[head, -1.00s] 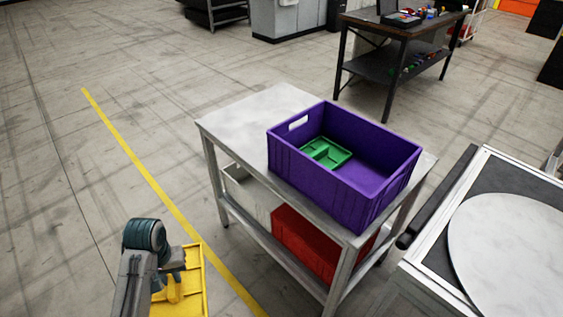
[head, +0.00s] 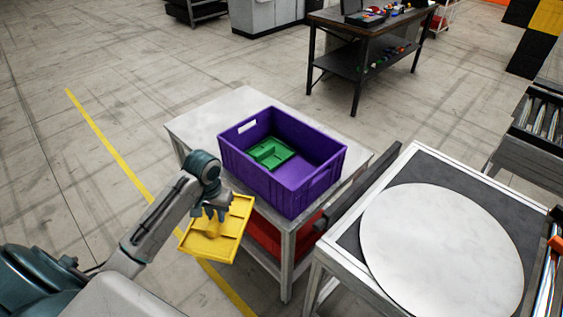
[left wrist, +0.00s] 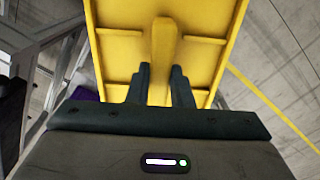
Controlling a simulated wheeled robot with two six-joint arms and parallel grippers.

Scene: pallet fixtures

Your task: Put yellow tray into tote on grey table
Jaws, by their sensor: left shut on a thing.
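The yellow tray (head: 231,246) is held in the air by my left gripper (head: 216,214), in front of the grey table (head: 204,122) and to the left of its near corner. In the left wrist view the two fingers are shut on the central ridge of the yellow tray (left wrist: 118,48). The purple tote (head: 264,184) stands open on the grey table, up and to the right of my left gripper. A green divided tray (head: 270,154) lies inside the tote, toward its far left side. My right gripper is not in view.
A red bin (head: 262,236) sits on the shelf under the grey table. At the right stands a table with a white round plate (head: 440,250). A dark workbench (head: 370,24) with small items is at the back. The tote's near right floor is bare.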

